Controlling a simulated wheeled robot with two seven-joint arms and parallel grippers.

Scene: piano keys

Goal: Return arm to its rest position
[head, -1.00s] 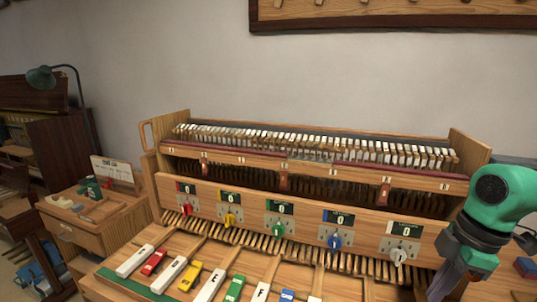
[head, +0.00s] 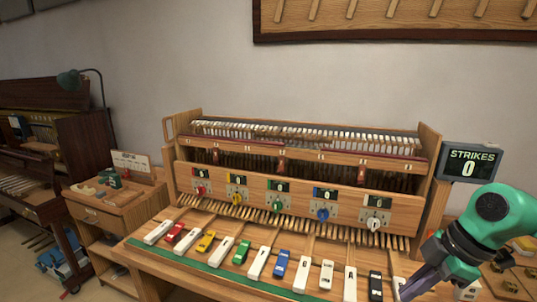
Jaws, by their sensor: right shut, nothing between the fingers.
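My right arm comes in at the lower right of the head view, with a green joint housing and a dark wrist. My right gripper (head: 412,290) points down and left, over the right end of the row of keys, and hides part of that end. I see nothing held in it. I cannot tell from this view whether it touches a key. The keys are white (head: 259,263), red (head: 175,233), yellow (head: 206,241), green (head: 242,254), blue (head: 281,264) and black (head: 375,287). My left gripper is not in view.
The wooden piano action (head: 300,165) stands behind the keys, with coloured knobs and counters reading 0 on its front. A display (head: 470,163) reads "STRIKES 0" at the right. A small cabinet (head: 112,204) with tools stands at the left. Small items lie right of my arm.

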